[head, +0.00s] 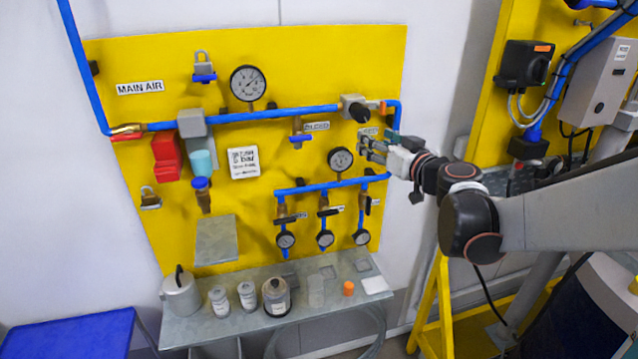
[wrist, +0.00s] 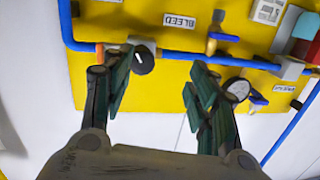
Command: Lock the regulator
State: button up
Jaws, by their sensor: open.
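The regulator is a grey block (head: 352,103) with a black round knob (head: 362,113), set in the blue main air line at the panel's upper right. In the wrist view, which is upside down, the knob (wrist: 143,60) has a white mark and shows between my fingers, nearer the left one. My gripper (head: 366,147) is open and empty, below and right of the knob in the head view; it also shows in the wrist view (wrist: 155,85). I cannot tell its depth from the knob. An orange part (head: 382,107) sits right of the regulator.
A large gauge (head: 248,83), a padlock with a blue part (head: 203,68) and a blue-handled bleed valve (head: 299,138) are left of the regulator. A smaller gauge (head: 340,159) sits close left of my gripper. A shelf (head: 215,325) holds jars below.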

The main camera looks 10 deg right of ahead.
jog(key=s+a+f+g+y+b, duration=0.1)
jog(key=s+a+f, duration=0.1)
jog(key=a, duration=0.5)
jog(key=s+a+f+g+y+b, duration=0.1)
jog(key=s+a+f+g+y, duration=0.1)
jog(key=a, duration=0.6)
jog(key=shift+s+a+f+n, duration=0.3)
jog(key=shift+s+f, duration=0.5)
jog(key=shift+f, duration=0.15)
